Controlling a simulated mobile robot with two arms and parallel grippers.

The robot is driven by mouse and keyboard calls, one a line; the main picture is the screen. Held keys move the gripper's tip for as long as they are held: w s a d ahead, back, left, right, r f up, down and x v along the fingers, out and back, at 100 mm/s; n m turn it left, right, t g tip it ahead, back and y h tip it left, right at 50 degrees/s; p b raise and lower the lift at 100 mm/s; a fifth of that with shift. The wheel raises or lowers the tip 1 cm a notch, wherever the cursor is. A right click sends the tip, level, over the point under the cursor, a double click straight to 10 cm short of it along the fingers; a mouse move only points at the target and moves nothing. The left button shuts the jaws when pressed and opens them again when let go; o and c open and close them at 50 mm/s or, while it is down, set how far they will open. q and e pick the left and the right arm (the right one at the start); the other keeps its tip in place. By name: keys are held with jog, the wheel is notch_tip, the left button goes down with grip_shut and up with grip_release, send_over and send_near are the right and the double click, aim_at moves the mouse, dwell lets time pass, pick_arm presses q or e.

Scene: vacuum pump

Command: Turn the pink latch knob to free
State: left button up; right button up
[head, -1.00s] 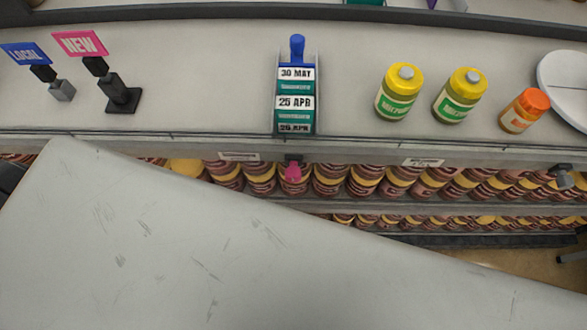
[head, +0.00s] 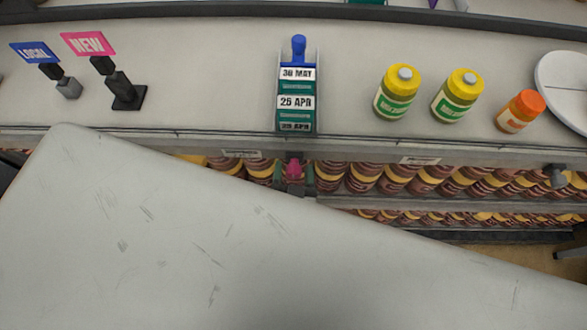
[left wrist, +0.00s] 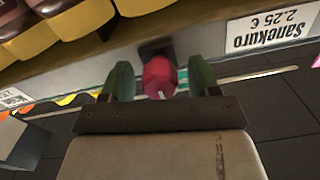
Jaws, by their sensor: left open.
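The pink latch knob (head: 294,169) sits on the front edge of the shelf, below the date tray. In the left wrist view the knob (left wrist: 160,78) lies between the two green fingers of my left gripper (left wrist: 160,82). The fingers stand apart on either side of it, with a gap showing at each side. In the head view my left gripper (head: 295,177) shows as two dark green fingers around the knob, the rest hidden behind my large pale arm. My right gripper is not in view.
The date tray (head: 296,90) with a blue handle stands above the knob. Yellow-capped jars (head: 396,92), an orange-capped jar (head: 521,111) and a white plate (head: 563,85) are to the right. LOCAL (head: 34,52) and NEW (head: 88,45) signs stand left. Jars fill the shelf below.

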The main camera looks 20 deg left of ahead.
pick_arm(q)
jog(key=c, duration=0.9)
jog(key=n, duration=0.8)
jog(key=shift+f+n, duration=0.1)
jog(key=shift+n, duration=0.2)
jog(key=n+b, duration=0.1)
jog(key=n, duration=0.3)
jog(key=n+b, duration=0.1)
jog(key=n, duration=0.4)
jog(key=shift+b, duration=0.3)
